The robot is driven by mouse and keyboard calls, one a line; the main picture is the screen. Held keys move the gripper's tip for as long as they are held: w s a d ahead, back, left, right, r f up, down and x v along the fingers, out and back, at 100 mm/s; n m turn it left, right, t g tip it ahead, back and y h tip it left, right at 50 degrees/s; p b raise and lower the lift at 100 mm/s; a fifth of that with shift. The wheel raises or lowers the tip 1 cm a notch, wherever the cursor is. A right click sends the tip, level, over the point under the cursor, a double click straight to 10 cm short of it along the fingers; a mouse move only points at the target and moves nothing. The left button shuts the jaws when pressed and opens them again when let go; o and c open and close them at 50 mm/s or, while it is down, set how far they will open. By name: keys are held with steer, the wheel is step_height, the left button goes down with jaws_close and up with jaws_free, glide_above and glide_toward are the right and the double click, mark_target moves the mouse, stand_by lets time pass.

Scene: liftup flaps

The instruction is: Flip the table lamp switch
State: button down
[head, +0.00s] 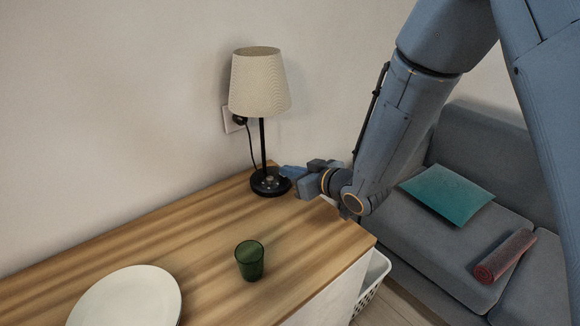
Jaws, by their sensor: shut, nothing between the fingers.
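The table lamp (260,82) stands upright at the back right of the wooden cabinet top, near the wall. It has a beige shade, a thin black pole and a round black base (268,184). A small light spot shows on top of the base, but I cannot make out the switch's position. My gripper (284,172) is shut and empty, its fingertips at the right edge of the base. I cannot tell whether they touch it. The lamp looks unlit.
A green glass (250,260) stands at the front middle of the wooden top (200,235), and a white plate (125,298) lies at the front left. A wall socket (231,119) with the cord is behind the lamp. A grey sofa (480,160) and a white basket (371,284) are at the right.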

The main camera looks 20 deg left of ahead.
steer(key=shift+d+f, duration=0.1)
steer(key=shift+f, duration=0.25)
steer(key=shift+s+r, duration=0.1)
stand_by(0.3)
steer(key=shift+r+p, duration=0.45)
steer(key=shift+r, duration=0.25)
steer(key=shift+r+p, duration=0.4)
steer(key=shift+r, duration=0.15)
steer(key=v, duration=1.1)
steer(key=shift+d, duration=0.1)
